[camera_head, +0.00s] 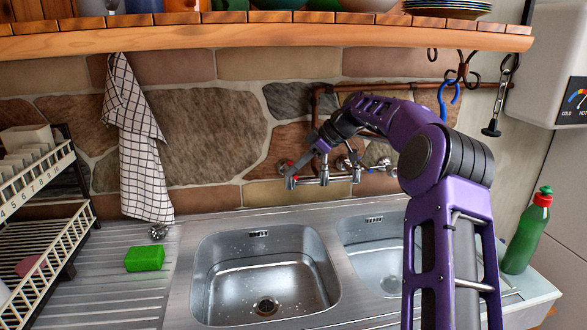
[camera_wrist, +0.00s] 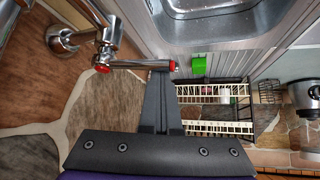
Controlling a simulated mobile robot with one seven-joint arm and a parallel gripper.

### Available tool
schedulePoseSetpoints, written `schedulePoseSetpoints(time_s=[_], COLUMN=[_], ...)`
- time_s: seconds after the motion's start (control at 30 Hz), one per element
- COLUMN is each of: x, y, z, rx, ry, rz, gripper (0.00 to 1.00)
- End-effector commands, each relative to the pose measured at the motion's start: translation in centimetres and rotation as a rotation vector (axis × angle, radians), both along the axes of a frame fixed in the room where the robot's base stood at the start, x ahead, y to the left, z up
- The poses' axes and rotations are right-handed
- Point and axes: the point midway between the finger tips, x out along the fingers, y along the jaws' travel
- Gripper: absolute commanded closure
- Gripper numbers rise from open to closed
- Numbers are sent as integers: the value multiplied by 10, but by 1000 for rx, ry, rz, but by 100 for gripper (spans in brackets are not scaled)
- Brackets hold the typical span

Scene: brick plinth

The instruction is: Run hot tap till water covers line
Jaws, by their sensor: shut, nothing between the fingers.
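The hot tap (camera_head: 284,169), marked red, is at the left end of the wall-mounted tap set. In the wrist view its metal lever (camera_wrist: 140,64) has red ends and lies across my fingertips. My gripper (camera_wrist: 160,74) is shut and empty, with its tips at the lever near its outer end; I cannot tell if they touch. In the head view my gripper (camera_head: 298,168) points down-left at the hot tap. The left basin (camera_head: 215,262) shows droplets and an open-looking drain. The right basin (camera_head: 360,240) is partly hidden by my arm; its water level is unclear. No stream or fill line is visible.
A green sponge (camera_head: 145,258) and a dish rack (camera_head: 75,225) are at the left. A checked towel (camera_head: 135,145) hangs on the wall. A green bottle (camera_head: 525,238) stands at the right. A wooden shelf (camera_head: 250,36) runs above my arm.

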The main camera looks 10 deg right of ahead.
Motion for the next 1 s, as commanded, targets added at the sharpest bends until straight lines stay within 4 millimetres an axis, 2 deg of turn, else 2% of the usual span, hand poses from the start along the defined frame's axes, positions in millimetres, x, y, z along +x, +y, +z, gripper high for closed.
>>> schedulePoseSetpoints(time_s=[0.37, 0.47, 0.63, 0.7, 0.9, 1.0], x=[0, 1, 1, 2, 1, 1], y=[2, 12, 50, 30, 0, -11], z=[0, 1, 8, 25, 59, 69], rx=[-1, -2, -1, -1, 0, 0], ry=[0, -2, -2, -5, -3, -2], rz=[-1, 1, 2, -8, -6, -4], gripper=[100, 100, 100, 100, 100, 100])
